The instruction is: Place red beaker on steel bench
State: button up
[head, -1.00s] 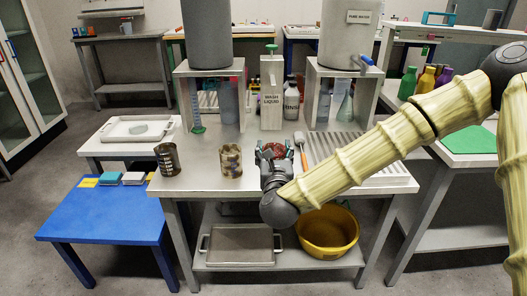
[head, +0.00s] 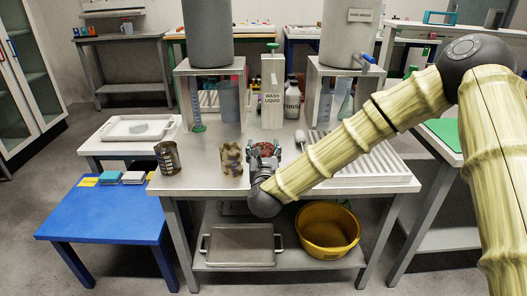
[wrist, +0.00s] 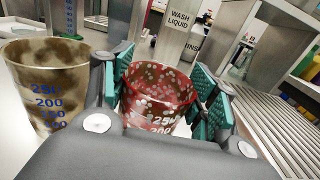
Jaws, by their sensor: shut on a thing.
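The red beaker (wrist: 158,98), speckled with pale spots and marked in white, stands between the green-padded fingers of my gripper (wrist: 160,100) in the wrist view. My gripper is shut on it. In the head view, the red beaker (head: 266,147) is partly hidden by my gripper (head: 264,150), low over the steel bench (head: 205,183) near its front edge. I cannot tell whether the beaker's base touches the bench.
A brown-stained beaker (head: 231,159) stands close to the left of my gripper, and a dark beaker (head: 167,158) farther left. A ribbed drainer (head: 362,160) lies to the right. Bare bench shows between the two left beakers.

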jog(key=shift+r, duration=0.1)
jog(key=o, duration=1)
jog(key=shift+s, duration=0.1)
jog(key=s, duration=1.2)
jog(key=shift+p, duration=0.3)
